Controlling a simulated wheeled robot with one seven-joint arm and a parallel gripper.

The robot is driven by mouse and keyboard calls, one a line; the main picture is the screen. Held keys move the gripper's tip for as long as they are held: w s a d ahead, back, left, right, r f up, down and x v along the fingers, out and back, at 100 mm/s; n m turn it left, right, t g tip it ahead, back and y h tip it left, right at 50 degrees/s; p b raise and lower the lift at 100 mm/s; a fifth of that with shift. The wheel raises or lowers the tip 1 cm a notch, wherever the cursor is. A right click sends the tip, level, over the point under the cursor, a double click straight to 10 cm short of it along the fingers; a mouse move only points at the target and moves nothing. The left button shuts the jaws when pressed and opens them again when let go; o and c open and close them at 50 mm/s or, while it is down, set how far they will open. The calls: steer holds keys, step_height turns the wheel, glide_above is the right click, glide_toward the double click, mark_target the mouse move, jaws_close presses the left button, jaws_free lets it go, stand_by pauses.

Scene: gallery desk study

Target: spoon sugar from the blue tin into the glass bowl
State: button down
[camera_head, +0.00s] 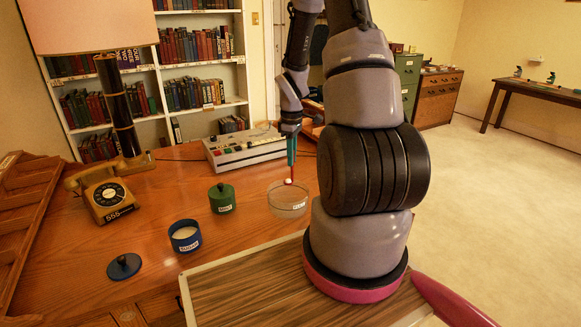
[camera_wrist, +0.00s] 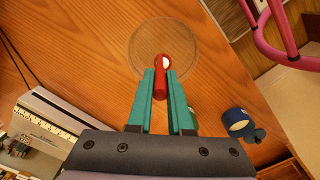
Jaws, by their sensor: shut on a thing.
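The glass bowl (camera_head: 280,208) stands on the wooden desk, clear and with a small white label. My gripper (camera_head: 291,158) is above it, pointing down, shut on a red spoon (camera_head: 288,176). In the wrist view the green fingers of my gripper (camera_wrist: 160,98) clasp the spoon's red handle (camera_wrist: 161,76); its white tip (camera_wrist: 166,62) lies over the glass bowl (camera_wrist: 190,35). The blue tin (camera_head: 185,236) is open, filled with white sugar, left of the bowl; it also shows in the wrist view (camera_wrist: 236,122). Its blue lid (camera_head: 124,266) lies on the desk.
A closed green tin (camera_head: 222,198) stands between the blue tin and the bowl. A yellow telephone (camera_head: 104,196), a lamp (camera_head: 120,105) and a grey console (camera_head: 243,147) stand farther back. Bare desk lies between the telephone and the green tin.

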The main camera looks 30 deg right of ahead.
steer(key=shift+w+a+f+g+h, duration=0.1)
steer(key=shift+w+a+g+h, duration=0.1)
steer(key=shift+a+h, duration=0.2)
steer(key=shift+w+a+g+h, duration=0.1)
steer(key=shift+a+g+h, duration=0.1)
steer(key=shift+a+h, duration=0.2)
steer(key=shift+w+a+h, duration=0.25)
steer(key=shift+a+h, duration=0.15)
steer(key=shift+h, duration=0.2)
steer(key=shift+w+a+f+g+h, duration=0.15)
steer(key=shift+w+a+g+h, duration=0.2)
steer(key=shift+a+h, duration=0.35)
steer(key=shift+w+a+f+g+h, duration=0.15)
steer(key=shift+a+g+h, duration=0.35)
steer(key=shift+h, duration=0.3)
steer(key=a+h, duration=0.1)
steer(key=a+f+g+h, duration=0.1)
steer(key=h, duration=0.1)
steer(key=shift+w+a+f, duration=0.1)
steer(key=shift+w+f, duration=0.15)
steer(key=shift+w, duration=0.15)
